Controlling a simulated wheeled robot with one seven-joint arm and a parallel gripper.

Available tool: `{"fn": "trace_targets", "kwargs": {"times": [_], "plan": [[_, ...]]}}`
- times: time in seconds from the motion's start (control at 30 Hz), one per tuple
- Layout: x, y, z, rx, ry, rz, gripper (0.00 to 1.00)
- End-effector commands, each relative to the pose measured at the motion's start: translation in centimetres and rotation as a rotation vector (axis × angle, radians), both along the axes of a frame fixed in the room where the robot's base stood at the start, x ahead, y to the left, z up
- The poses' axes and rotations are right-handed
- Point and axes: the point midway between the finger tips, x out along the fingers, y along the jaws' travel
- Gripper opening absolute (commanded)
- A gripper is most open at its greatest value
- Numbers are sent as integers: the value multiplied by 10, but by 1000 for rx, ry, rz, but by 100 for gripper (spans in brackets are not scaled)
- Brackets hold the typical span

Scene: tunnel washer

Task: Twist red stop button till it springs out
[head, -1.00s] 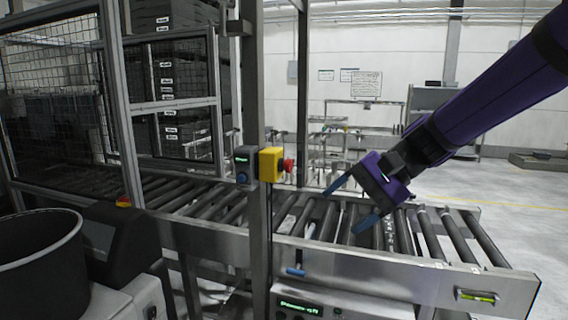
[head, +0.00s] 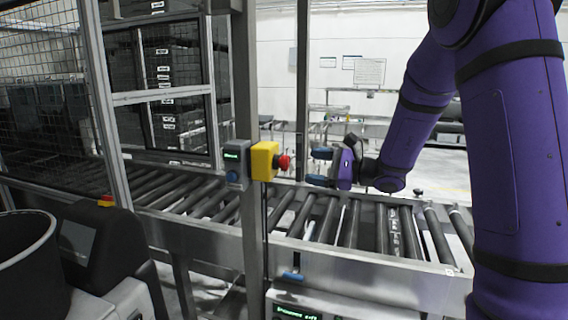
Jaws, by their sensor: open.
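The red stop button (head: 284,162) sticks out from the right side of a yellow box (head: 263,161) on a grey upright post. My gripper (head: 318,167) is just to the right of the button in the picture. Its two blue fingers are open, one above the other, and point left toward the button. A small gap shows between the fingertips and the button, and nothing is between the fingers. The button's far side is hidden.
A grey control box (head: 236,164) with a small display sits left of the yellow box. A roller conveyor (head: 340,222) runs below. A mesh guard (head: 45,95) and a black bin (head: 28,265) stand at the left.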

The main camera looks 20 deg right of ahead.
Motion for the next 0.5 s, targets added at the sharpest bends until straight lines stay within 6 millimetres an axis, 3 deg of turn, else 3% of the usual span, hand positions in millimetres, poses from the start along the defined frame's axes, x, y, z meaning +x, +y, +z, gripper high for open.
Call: {"fn": "trace_targets", "kwargs": {"times": [0.3, 0.5], "plan": [[32, 47, 0, 0, 1, 4, 71], [46, 65, 0, -1, 2, 4, 71]]}}
